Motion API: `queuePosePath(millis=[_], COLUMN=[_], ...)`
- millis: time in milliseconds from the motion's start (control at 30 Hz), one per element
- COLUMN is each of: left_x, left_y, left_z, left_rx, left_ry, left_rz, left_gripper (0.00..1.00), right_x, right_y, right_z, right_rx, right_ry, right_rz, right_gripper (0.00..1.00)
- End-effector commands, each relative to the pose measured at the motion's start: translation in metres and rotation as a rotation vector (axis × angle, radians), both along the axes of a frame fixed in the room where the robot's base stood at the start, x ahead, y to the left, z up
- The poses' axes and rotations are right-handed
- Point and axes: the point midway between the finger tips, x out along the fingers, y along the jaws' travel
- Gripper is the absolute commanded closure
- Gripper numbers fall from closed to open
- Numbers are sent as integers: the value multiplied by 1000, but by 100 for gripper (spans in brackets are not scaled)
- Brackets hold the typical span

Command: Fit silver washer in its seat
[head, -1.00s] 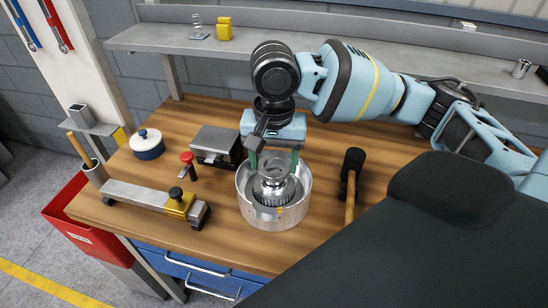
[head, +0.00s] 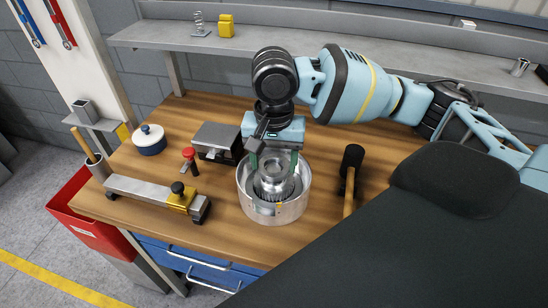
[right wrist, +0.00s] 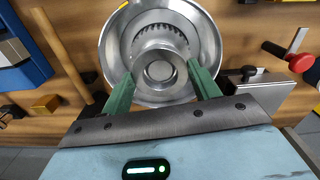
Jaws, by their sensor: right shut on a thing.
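My right gripper (head: 273,165) points straight down with its green fingers shut on a silver ring-shaped part, which I take to be the silver washer (right wrist: 160,50). The fingers grip it from both sides, and it shows in the head view (head: 272,170) inside the rim of a wide silver drum (head: 275,213) on the bench. A toothed silver hub (head: 272,192) shows inside the drum below the held part. My left gripper is not in view.
A black mallet (head: 350,175) lies just right of the drum. Left are a grey block (head: 216,137), a red-knobbed tool (head: 189,155), a bar fixture with a yellow clamp (head: 150,192) and a blue-white pot (head: 148,140). A grey shelf (head: 300,45) runs behind.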

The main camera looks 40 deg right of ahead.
Motion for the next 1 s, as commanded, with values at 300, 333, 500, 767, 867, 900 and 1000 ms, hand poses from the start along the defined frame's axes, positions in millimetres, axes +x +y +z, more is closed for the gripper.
queuePosePath(millis=[300,333,500,767,867,900,1000], left_x=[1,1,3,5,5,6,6], left_y=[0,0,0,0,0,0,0], left_z=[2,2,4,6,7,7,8], left_rx=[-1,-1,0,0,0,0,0], left_ry=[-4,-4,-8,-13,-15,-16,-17], left_rz=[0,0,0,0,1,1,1], left_gripper=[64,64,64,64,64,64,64], right_x=[0,0,1,0,0,0,0], right_y=[0,0,0,0,0,0,0], right_z=[-1,-2,-5,-11,-13,-14,-15], right_rx=[1,1,0,0,0,0,0], right_ry=[-1,-1,-3,-1,-1,-1,-3], right_rz=[0,0,-1,0,0,0,0], right_gripper=[69,69,69,69,69,69,69])
